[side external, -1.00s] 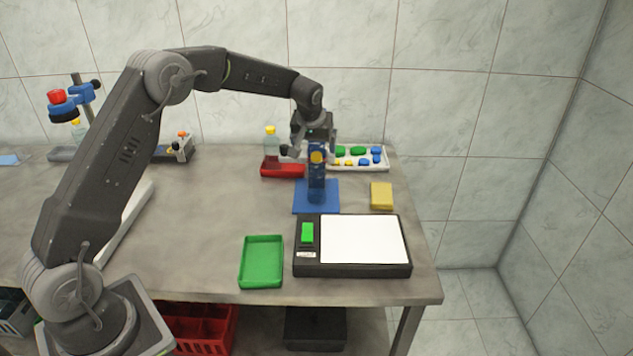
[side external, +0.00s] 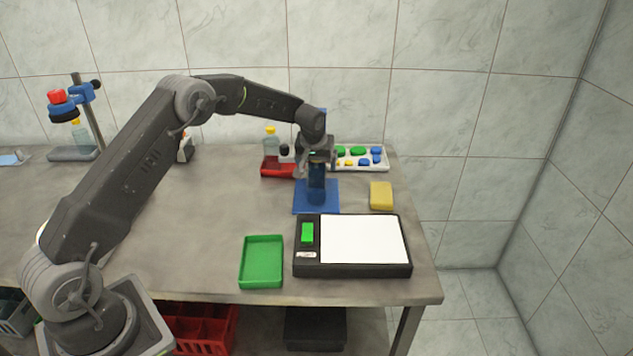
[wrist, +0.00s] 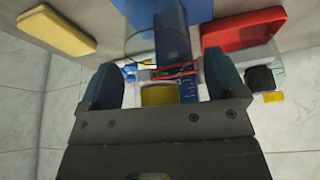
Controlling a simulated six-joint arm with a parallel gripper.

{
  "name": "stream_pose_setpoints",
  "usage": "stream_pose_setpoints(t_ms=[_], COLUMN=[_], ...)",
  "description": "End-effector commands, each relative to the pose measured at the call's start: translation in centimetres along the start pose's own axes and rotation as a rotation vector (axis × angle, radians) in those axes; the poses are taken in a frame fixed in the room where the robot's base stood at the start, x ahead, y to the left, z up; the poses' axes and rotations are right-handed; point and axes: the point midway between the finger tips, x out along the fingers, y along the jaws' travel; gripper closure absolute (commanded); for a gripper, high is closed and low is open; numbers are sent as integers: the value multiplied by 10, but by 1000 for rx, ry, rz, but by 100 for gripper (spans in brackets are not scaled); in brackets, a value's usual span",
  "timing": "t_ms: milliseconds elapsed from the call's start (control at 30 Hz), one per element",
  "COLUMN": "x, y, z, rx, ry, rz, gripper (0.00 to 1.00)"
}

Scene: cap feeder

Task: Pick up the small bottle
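A small clear bottle with a yellow cap (side external: 270,147) stands on the red tray (side external: 276,171) at the back of the table. In the wrist view its yellow cap (wrist: 273,97) shows at right, outside my fingers. A black-capped item (side external: 284,150) is beside it. My gripper (side external: 317,170) is low over the cap feeder, around the upper part of its clear tube (side external: 316,194). The gripper hides the feeder's top in the side view.
The feeder's blue base (side external: 330,205) stands behind a scale (side external: 362,238). A yellow block (side external: 381,195) is to its right, and a white tray of colored caps (side external: 360,164) is behind. A green tray (side external: 262,262) lies in front. The table's middle left is clear.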

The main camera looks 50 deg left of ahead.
Motion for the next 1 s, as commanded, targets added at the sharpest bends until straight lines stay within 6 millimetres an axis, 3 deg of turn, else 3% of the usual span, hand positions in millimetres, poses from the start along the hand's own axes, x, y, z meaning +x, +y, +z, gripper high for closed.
stream_pose_setpoints(t_ms=[67, 833, 1000], x=[0, -1, -2], y=[0, 0, 0], z=[0, -1, -1], rx=[0, 0, 0], ry=[0, 2, 2], rz=[0, 1, 1], gripper=[19, 93, 94])
